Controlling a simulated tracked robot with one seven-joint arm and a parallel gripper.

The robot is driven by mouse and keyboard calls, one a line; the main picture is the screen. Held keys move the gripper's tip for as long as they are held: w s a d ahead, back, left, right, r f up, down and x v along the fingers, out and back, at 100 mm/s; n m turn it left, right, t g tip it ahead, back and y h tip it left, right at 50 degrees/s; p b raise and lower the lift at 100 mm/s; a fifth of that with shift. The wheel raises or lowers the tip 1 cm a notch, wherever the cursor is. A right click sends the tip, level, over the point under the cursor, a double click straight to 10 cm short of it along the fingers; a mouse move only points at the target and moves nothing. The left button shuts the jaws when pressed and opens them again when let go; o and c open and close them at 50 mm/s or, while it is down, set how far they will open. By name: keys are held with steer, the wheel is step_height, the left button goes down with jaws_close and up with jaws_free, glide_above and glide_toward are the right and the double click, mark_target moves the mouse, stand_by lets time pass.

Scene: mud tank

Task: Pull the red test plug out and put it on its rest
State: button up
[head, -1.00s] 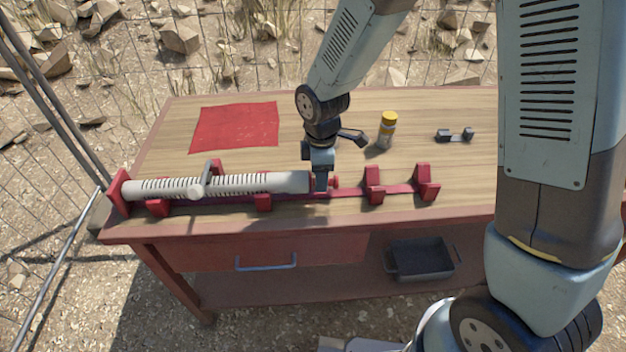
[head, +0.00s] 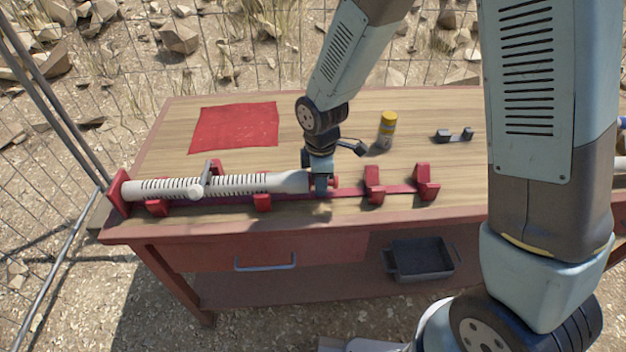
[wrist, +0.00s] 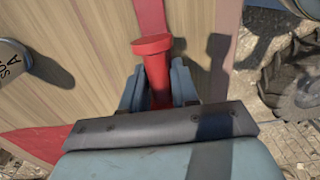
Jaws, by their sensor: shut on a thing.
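The red test plug (wrist: 153,60) shows in the wrist view as a red shaft with a wide round head, between my gripper's fingers (wrist: 157,92). My gripper (head: 321,190) is shut on it. In the head view, a little of the plug's red end (head: 334,183) shows just right of the fingers. The pale slotted tube (head: 250,183) lies along the red cradle, its right end close against my gripper. My fingers hide the join, so I cannot tell how far the plug sits in the tube. A small dark two-post stand (head: 453,136), possibly the rest, is at the back right.
Red brackets (head: 374,185) stand on the red rail right of my gripper. A yellow-capped can (head: 387,130) stands behind it. A red cloth (head: 235,126) lies at the back left. A dark tray (head: 421,258) is on the lower shelf. The bench top between can and brackets is clear.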

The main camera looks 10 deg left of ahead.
steer(key=shift+c, duration=0.6)
steer(key=shift+d, duration=0.1)
steer(key=shift+w+d, duration=0.2)
steer(key=shift+d, duration=0.55)
steer(key=shift+w+d, duration=0.2)
steer(key=shift+d, duration=0.5)
steer(key=shift+w+d, duration=0.2)
steer(key=shift+d, duration=0.55)
steer(key=shift+d, duration=0.15)
steer(key=shift+r, duration=3.75)
